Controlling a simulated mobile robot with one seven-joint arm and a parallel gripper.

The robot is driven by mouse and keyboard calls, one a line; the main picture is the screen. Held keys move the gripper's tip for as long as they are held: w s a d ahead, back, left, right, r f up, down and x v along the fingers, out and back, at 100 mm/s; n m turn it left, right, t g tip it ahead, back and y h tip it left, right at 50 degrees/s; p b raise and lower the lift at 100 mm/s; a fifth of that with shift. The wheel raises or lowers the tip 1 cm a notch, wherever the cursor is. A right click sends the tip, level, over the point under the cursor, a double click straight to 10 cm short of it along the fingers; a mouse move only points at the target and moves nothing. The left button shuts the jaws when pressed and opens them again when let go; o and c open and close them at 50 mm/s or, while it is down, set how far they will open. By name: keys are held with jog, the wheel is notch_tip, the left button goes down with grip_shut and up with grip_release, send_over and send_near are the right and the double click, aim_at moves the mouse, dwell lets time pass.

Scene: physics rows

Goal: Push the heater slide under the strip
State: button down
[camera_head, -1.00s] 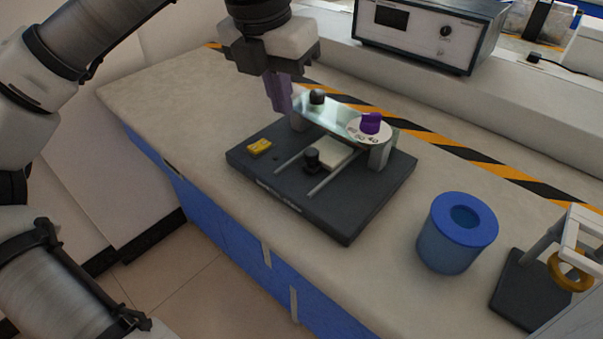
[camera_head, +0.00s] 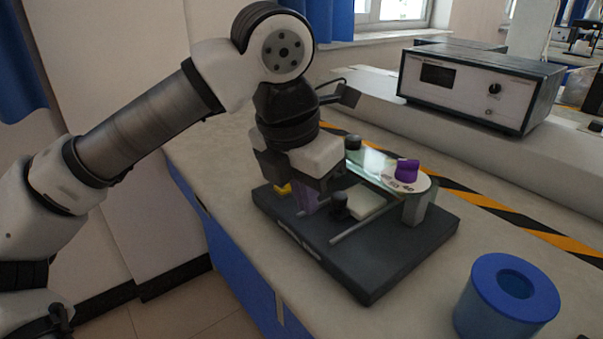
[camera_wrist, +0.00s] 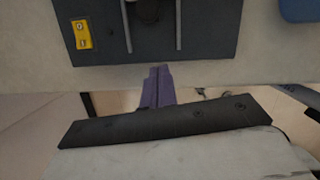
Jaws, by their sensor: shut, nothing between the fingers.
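The heater slide is a pale plate (camera_head: 366,206) with a black knob (camera_head: 339,201) at its front, on two thin rails. The strip (camera_head: 372,163) is a clear band held up above the dark base (camera_head: 385,268), behind the plate. My gripper (camera_head: 309,203) has purple fingers, shut and empty, left of the knob in the head view. In the wrist view my fingertips (camera_wrist: 159,70) are at the base's near edge, roughly in line with the gap between the rails (camera_wrist: 178,28). The knob (camera_wrist: 146,10) is beyond them at the top. Contact with it is not seen.
A purple knob (camera_head: 407,170) sits on a white dial at the strip's right end. A blue round container (camera_head: 507,298) stands at the right. A grey instrument box (camera_head: 480,88) is behind. The bench front is clear.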

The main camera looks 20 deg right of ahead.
aim_at(344, 196)
jog(key=shift+x, duration=1.2)
jog(key=d, duration=0.1)
jog(key=w+d, duration=0.1)
jog(key=d, duration=0.1)
jog(key=shift+w, duration=0.25)
jog(key=shift+w+d, duration=0.2)
jog(key=shift+d, duration=0.1)
jog(key=d, duration=0.2)
jog(key=w+d, duration=0.1)
jog(key=shift+w+d+p, duration=0.2)
jog(key=shift+d+p, duration=0.1)
jog(key=shift+d, duration=0.1)
jog(key=shift+a, duration=0.1)
